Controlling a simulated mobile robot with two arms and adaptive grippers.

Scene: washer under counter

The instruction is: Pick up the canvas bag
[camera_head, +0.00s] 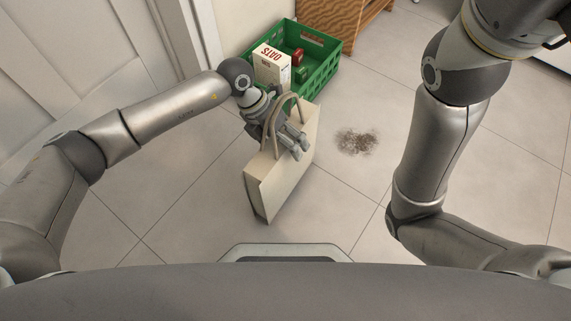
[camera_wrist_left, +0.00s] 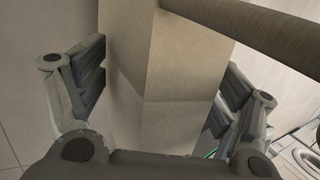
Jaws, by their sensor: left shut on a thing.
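The canvas bag (camera_head: 266,192) is a pale cream box-shaped bag with looped handles, in front of me left of centre in the head view. It is tilted, and I cannot tell whether its bottom touches the floor. My left gripper (camera_head: 296,143) is at the upper part of the bag, by the handles, and is shut on it. In the left wrist view the bag (camera_wrist_left: 172,100) fills the space between the two fingers, and a thick tan handle (camera_wrist_left: 255,30) crosses the top right. My right arm shows at the right, but its gripper is out of the picture.
A green crate (camera_head: 325,73) holding an oats box (camera_head: 271,66) and red items stands behind the bag. A wooden piece of furniture (camera_head: 340,14) is beyond it. A brown dirt patch (camera_head: 356,141) lies on the tiles right of the bag. A white panelled door (camera_head: 85,60) is at left.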

